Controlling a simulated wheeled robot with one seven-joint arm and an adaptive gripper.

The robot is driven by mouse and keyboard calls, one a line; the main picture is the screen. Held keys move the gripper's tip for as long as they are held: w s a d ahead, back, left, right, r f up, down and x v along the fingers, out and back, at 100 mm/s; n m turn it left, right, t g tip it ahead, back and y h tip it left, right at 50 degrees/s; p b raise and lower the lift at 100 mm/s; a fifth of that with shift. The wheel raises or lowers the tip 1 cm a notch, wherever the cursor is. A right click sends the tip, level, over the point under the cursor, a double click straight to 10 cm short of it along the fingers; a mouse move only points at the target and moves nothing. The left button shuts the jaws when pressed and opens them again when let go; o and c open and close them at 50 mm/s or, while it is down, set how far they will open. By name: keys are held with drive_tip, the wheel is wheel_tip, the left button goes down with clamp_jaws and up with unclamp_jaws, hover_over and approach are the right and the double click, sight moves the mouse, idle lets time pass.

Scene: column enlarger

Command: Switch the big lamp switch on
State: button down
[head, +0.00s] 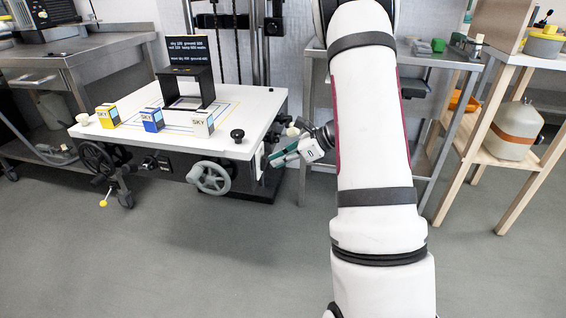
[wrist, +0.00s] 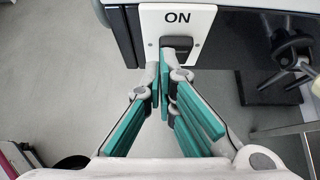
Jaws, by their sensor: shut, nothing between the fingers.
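The big lamp switch is a dark rocker (wrist: 177,42) in a white plate (wrist: 204,17) marked ON, at the top of the wrist view. In the head view its pale plate (head: 259,163) shows edge-on at the right side of the white-topped table (head: 232,95). My gripper (wrist: 162,55) is shut and empty, its teal-padded fingers together. The fingertips lie at the rocker's lower left edge and overlap it slightly. I cannot tell if they touch it. In the head view my gripper (head: 273,158) is beside the table's right side, close to the plate.
A grey handwheel (head: 211,178) and a dark handwheel (head: 97,157) stick out of the table front. A black knob (head: 237,135) and several SKY boxes (head: 152,119) stand on top. A metal bench (head: 435,58) stands behind my arm. The floor in front is clear.

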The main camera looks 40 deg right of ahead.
sight(264, 158)
drive_tip(key=shift+r, duration=0.1)
drive_tip(key=shift+w+a+r+g+h+p, duration=0.3)
drive_tip(key=shift+p, duration=0.9)
drive_tip(key=p, duration=0.2)
drive_tip(key=g+h+p, duration=0.1)
drive_tip(key=p, duration=0.1)
drive_tip(key=shift+w+a+r+g, duration=0.25)
drive_tip(key=shift+w+r+g, duration=0.05)
drive_tip(key=shift+w+r, duration=0.05)
drive_tip(key=shift+p, duration=0.45)
drive_tip(key=shift+w, duration=0.1)
drive_tip(key=shift+a+r, duration=0.1)
drive_tip(key=shift+r, duration=0.1)
drive_tip(key=shift+r+p, duration=0.7)
